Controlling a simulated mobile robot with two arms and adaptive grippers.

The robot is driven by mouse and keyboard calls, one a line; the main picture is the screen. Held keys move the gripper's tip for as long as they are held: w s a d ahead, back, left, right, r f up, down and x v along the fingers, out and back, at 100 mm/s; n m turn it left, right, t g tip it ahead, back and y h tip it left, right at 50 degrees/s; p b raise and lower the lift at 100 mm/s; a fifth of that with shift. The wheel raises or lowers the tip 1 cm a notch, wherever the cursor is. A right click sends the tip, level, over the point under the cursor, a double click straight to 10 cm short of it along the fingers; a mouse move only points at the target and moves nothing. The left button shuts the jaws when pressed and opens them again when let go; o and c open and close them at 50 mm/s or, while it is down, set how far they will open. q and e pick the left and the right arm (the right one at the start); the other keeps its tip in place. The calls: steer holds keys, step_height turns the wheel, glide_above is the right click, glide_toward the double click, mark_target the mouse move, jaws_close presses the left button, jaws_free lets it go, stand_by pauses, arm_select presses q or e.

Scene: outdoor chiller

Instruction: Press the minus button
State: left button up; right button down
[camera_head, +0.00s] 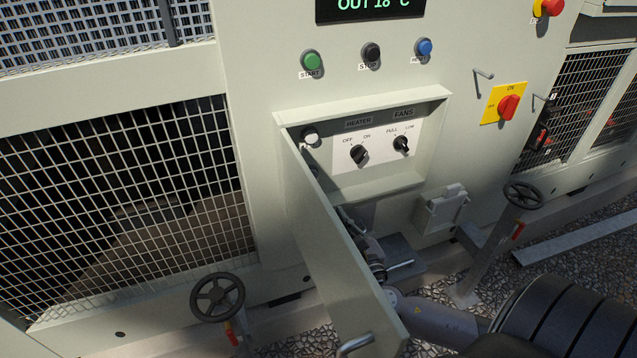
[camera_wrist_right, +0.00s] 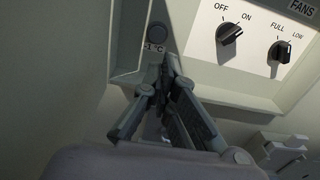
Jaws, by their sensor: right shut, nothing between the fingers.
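The minus button is a round grey button (camera_wrist_right: 157,31) with a "-1 °C" label under it in the right wrist view. It sits at the left end of a recessed panel. In the head view a round pale button (camera_head: 310,136) shows there, beside the hinged door; its label is not readable. My right gripper (camera_wrist_right: 170,68) is shut and empty, its fingertips just below the button in the picture; I cannot tell the exact gap. In the head view the right gripper (camera_head: 346,214) is below the recess, partly hidden behind the open door. My left gripper is out of view.
The open door (camera_head: 345,255) stands left of my right arm. The heater knob (camera_head: 359,154) and fans knob (camera_head: 402,144) are right of the button. Start (camera_head: 312,61), stop (camera_head: 372,53) and blue (camera_head: 424,47) buttons are above. A latch box (camera_head: 442,210) is lower right.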

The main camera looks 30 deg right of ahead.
steer(key=shift+w, duration=0.1)
steer(key=p+x, duration=0.2)
steer(key=x, duration=1.1)
steer(key=shift+w+d+p, duration=0.15)
steer(key=shift+w+p, duration=0.15)
steer(key=shift+p, duration=0.05)
steer(key=shift+w+f, duration=0.1)
